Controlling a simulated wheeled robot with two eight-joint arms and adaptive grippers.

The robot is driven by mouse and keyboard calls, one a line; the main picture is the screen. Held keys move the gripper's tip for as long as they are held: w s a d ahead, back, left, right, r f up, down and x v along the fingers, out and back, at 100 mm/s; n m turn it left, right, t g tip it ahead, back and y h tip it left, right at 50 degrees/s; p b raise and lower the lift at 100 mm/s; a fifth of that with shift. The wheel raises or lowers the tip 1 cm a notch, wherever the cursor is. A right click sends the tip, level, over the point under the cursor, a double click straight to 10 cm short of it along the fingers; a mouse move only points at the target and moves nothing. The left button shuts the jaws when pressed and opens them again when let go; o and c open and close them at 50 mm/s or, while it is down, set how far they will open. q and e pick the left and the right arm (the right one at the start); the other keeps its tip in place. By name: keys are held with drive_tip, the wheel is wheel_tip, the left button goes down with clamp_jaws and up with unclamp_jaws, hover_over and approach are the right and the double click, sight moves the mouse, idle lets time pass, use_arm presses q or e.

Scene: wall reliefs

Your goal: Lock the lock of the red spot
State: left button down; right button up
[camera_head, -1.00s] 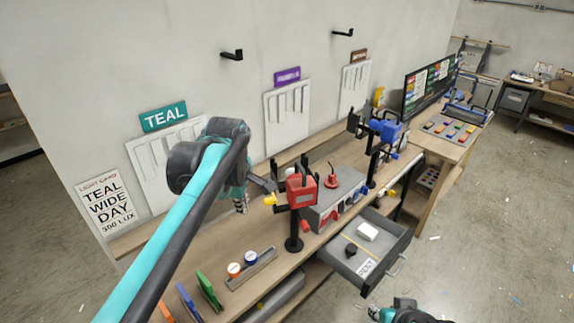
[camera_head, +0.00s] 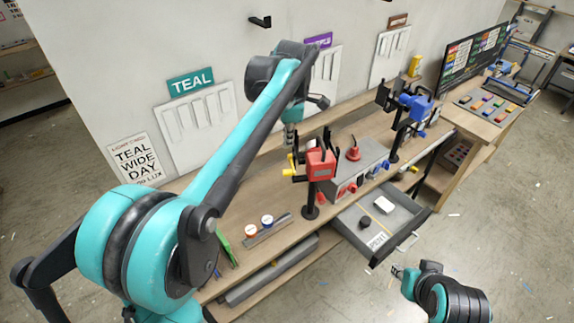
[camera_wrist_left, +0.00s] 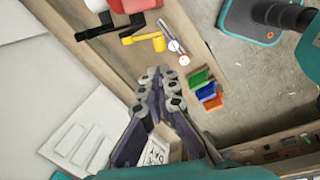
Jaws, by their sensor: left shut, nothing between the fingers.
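The red spot (camera_head: 320,163) stands on a black post on the bench in the head view, with a black yoke around it. Yellow knobs or levers (camera_head: 288,172) stick out on its left side. My left gripper (camera_head: 291,141) points down behind and left of the red spot, apart from it. In the left wrist view the left fingers (camera_wrist_left: 160,82) are together and empty. There the red spot (camera_wrist_left: 133,5) is cut off at the top edge, with a yellow lever (camera_wrist_left: 142,38) below it. My right gripper (camera_head: 398,271) is low over the floor; its jaws are too small to judge.
A blue spot (camera_head: 417,105) stands farther right on the bench. A grey box (camera_head: 352,170) sits behind the red spot. An open drawer (camera_head: 412,222) juts out at the front. A rack with round pieces (camera_head: 268,230) lies front left. A TEAL panel (camera_head: 195,118) hangs on the wall.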

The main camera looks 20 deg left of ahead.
sight(286, 172)
use_arm(q)
drive_tip(key=f, duration=0.4)
drive_tip(key=w+f, duration=0.1)
drive_tip(key=f, duration=0.3)
drive_tip(key=w+a+f, duration=0.1)
drive_tip(key=f, duration=0.3)
drive_tip(key=shift+f, duration=0.15)
use_arm(e)
drive_tip(key=shift+r, duration=0.1)
use_arm(q)
drive_tip(key=shift+s+f+t+b, duration=0.1)
drive_tip(key=shift+f+t+b, duration=0.15)
drive_tip(key=shift+t+b, duration=0.05)
drive_tip(key=shift+s+d, duration=0.1)
use_arm(e)
drive_tip(key=shift+d+f, duration=0.15)
drive_tip(key=shift+f, duration=0.35)
